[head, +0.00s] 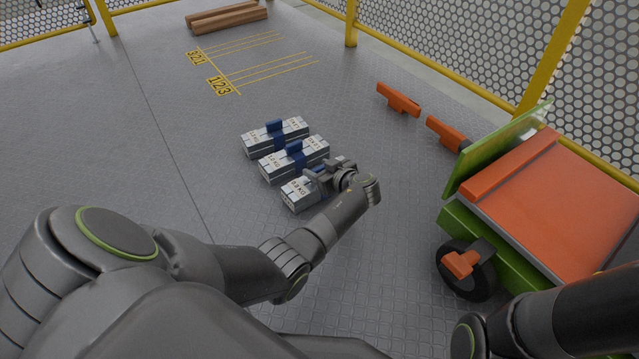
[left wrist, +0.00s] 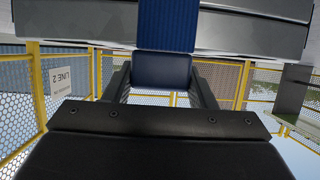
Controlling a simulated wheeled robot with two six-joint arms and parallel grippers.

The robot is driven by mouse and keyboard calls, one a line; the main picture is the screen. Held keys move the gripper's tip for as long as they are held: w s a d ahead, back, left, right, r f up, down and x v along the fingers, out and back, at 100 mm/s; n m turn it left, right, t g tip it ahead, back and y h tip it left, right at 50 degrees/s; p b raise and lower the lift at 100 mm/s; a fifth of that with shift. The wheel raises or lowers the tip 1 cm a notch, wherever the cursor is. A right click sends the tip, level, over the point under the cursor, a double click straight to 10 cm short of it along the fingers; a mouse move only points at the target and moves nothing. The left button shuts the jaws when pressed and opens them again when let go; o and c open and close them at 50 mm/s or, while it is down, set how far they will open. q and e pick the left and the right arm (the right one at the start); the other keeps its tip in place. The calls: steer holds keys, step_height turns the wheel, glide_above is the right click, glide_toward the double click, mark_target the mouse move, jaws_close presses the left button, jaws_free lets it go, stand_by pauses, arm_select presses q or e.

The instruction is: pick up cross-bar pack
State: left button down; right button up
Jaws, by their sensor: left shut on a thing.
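Three white-and-grey cross-bar packs with blue handles lie in a row on the floor in the head view: a far one (head: 262,143), a middle one (head: 280,168) and a near one (head: 297,193). My left gripper (head: 325,178) is at the near pack, covering much of its right part. In the left wrist view my left gripper (left wrist: 160,85) is shut on the blue handle (left wrist: 163,70), with the grey pack (left wrist: 85,25) and its blue band across the top. I cannot tell whether the pack touches the floor. My right gripper is out of the picture.
A green and orange wheeled cart (head: 590,200) stands at the right. Two orange blocks (head: 398,99) (head: 446,133) lie near the yellow-framed mesh fence (head: 440,60). Wooden beams (head: 227,17) lie at the back beyond yellow floor markings (head: 262,65). The floor at left is clear.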

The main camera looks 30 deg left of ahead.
arm_select(q)
steer(key=shift+r+p, duration=3.2)
steer(key=shift+r, duration=1.1)
steer(key=shift+r+p, duration=0.5)
steer(key=shift+r, duration=0.4)
